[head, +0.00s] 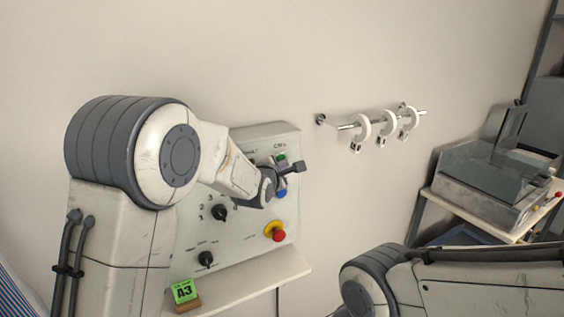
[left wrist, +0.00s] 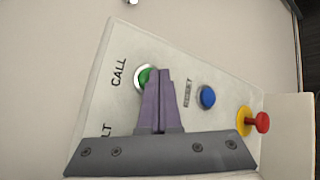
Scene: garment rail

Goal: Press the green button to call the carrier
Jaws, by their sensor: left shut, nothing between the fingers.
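The green button (left wrist: 146,77) has a pale ring and the word CALL beside it on the control panel (left wrist: 105,92). In the left wrist view the shut fingertips of my left gripper (left wrist: 161,72) overlap the button's edge. I cannot tell whether they touch it. In the head view the green button (head: 281,157) shows just above my left gripper (head: 292,168), which is in front of the panel (head: 280,135). My left gripper is shut and empty. My right gripper is outside both views; only my right arm shows at the lower right.
A blue button (left wrist: 207,97) and a red knob on a yellow base (left wrist: 254,121) are beside the green one. Black dials (head: 206,259) are lower on the panel. A rail with white rings (head: 364,128) is on the wall.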

